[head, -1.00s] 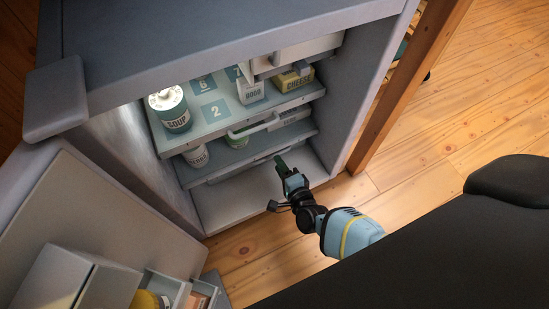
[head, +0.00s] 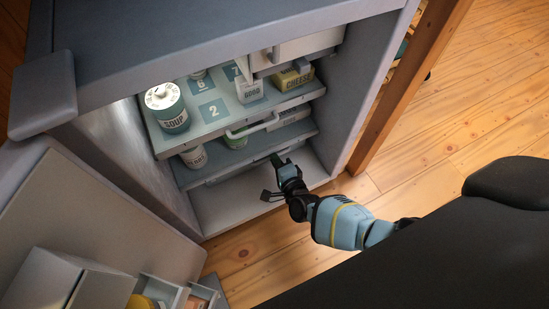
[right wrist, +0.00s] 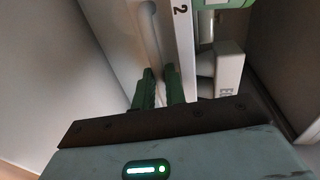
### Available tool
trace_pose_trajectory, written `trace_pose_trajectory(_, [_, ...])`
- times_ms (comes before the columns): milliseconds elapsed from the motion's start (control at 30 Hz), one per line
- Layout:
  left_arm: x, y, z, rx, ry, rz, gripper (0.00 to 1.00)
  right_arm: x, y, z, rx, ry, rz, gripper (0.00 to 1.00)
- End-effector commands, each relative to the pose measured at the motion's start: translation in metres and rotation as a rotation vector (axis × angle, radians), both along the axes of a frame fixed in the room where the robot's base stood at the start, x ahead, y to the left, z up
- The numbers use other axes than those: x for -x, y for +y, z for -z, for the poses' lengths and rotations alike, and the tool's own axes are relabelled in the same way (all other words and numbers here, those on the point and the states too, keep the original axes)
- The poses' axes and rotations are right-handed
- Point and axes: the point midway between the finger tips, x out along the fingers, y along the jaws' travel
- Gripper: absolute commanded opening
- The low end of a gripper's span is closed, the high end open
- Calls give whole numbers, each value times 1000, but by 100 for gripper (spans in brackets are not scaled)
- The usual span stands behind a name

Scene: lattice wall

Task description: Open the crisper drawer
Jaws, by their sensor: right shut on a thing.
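The crisper drawer (head: 190,177) is the grey lower drawer in the open fridge, below the numbered shelf. Its long bar handle (head: 230,169) runs along the front, and it also shows in the right wrist view (right wrist: 152,35). My right gripper (head: 277,161) is at the right end of this handle. In the right wrist view its green fingers (right wrist: 159,88) are closed around the handle's end, which they partly hide. The drawer looks closed or nearly so. My left gripper is not in view.
Above, the numbered shelf (head: 212,110) has its own handle (head: 252,126) and carries a soup can (head: 167,108), a white carton (head: 249,90) and a cheese box (head: 294,76). The open fridge door (head: 60,210) is at left. The compartment floor (head: 235,205) is clear.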

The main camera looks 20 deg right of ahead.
Motion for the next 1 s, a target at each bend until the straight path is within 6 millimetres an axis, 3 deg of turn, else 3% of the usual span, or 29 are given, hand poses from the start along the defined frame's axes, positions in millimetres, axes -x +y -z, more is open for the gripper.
trace_pose_trajectory(267, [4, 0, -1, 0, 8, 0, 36, 1, 0, 0, 0, 1, 0, 0])
trace_pose_trajectory(467, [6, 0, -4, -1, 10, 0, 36, 18, -1, 1, 0, 3, 0, 0])
trace_pose_trajectory(667, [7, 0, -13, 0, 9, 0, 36, 57, -2, -1, 0, 4, 1, 0])
trace_pose_trajectory(1000, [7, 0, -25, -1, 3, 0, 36, 139, -5, -1, 1, 2, 1, 0])
